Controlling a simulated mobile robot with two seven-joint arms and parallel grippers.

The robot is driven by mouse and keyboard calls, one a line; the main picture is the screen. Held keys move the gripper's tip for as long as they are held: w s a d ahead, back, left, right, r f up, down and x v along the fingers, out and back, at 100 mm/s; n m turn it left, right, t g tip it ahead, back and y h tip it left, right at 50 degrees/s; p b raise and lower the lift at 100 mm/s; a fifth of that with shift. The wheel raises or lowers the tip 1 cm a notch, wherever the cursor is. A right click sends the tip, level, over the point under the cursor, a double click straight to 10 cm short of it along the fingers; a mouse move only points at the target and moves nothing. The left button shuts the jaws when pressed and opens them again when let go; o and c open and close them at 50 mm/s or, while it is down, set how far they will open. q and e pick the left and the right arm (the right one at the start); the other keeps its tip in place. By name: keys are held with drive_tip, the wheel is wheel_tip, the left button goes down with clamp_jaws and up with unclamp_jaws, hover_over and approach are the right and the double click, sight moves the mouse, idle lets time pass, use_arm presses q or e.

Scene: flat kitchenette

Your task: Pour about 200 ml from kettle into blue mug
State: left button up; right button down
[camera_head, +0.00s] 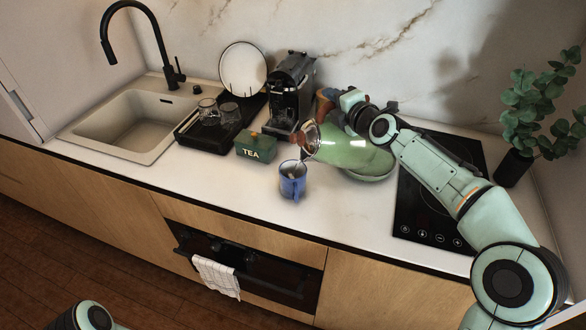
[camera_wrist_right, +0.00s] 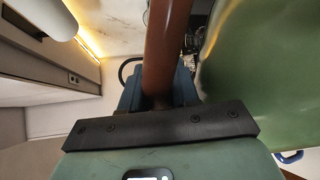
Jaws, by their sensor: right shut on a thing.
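The green kettle (camera_head: 345,148) is tilted to the left above the counter. Its metallic spout end is just above and to the right of the blue mug (camera_head: 292,184). The blue mug stands upright on the counter, and a thin pale streak, seemingly liquid, runs from the spout to its opening. The level inside the mug cannot be told. My right gripper (camera_head: 352,104) is shut on the kettle's brown handle, seen in the right wrist view between the fingers (camera_wrist_right: 160,88). The kettle's green body (camera_wrist_right: 265,75) fills the right of that view. My left gripper is not visible.
A green TEA box (camera_head: 255,148) and a coffee machine (camera_head: 291,92) stand left of the kettle. A tray with glasses (camera_head: 208,138) lies by the sink (camera_head: 130,125). A black hob (camera_head: 425,215) and a plant (camera_head: 535,110) are right. The counter front is clear.

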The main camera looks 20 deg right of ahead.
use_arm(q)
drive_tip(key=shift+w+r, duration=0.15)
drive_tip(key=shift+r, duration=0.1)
use_arm(e)
drive_tip(key=shift+a+r, duration=0.3)
drive_tip(key=shift+a, duration=0.15)
idle(0.6)
